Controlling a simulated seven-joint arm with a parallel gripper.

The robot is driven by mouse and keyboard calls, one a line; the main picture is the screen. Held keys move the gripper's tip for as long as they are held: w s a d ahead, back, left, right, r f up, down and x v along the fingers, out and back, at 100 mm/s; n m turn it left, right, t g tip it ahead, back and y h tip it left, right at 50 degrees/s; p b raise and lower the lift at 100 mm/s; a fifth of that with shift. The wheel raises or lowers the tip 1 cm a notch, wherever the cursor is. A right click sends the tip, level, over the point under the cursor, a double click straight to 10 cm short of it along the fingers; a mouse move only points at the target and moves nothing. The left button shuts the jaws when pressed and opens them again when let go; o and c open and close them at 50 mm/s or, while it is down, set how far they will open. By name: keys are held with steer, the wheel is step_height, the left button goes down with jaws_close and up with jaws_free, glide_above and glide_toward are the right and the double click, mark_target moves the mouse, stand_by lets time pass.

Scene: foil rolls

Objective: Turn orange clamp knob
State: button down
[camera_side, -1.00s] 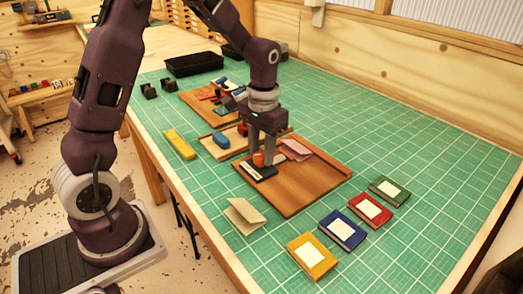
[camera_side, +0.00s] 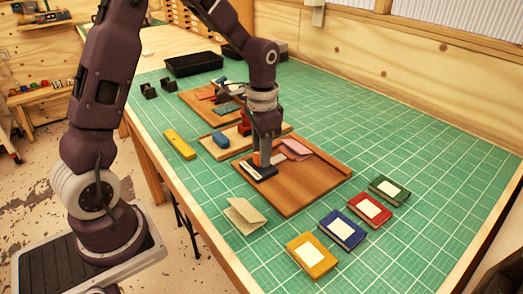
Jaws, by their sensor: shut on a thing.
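The orange clamp knob (camera_side: 256,159) sits on a dark clamp bar (camera_side: 262,174) at the left part of the nearest brown wooden board (camera_side: 297,199). Only a small part of the knob shows. My gripper (camera_side: 262,160) points straight down and is shut on the knob, with its fingers hiding most of it. A pink piece (camera_side: 296,149) lies on the same board, to the right of my gripper.
Behind are another board with a blue block (camera_side: 221,140) and a farther one. A yellow bar (camera_side: 179,144) and a folded beige card (camera_side: 244,215) lie to the left. Yellow, blue (camera_side: 342,229), red and green labelled blocks lie in front. The mat's right side is clear.

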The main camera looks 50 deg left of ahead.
steer(key=c, duration=1)
jaws_free()
steer(key=shift+o, duration=0.2)
step_height(320, 180, up, 7)
steer(key=shift+d+r, duration=0.1)
steer(key=s+d+r+n+t, duration=0.1)
steer(key=s+d+r+t, duration=0.1)
steer(key=s, duration=0.8)
steer(key=s+d+r+n+t, duration=0.2)
steer(key=s+d+r, duration=0.3)
steer(key=s, duration=0.6)
steer(key=shift+s+r+t, duration=0.2)
steer(key=shift+r+t, duration=0.2)
steer(key=shift+t, duration=0.3)
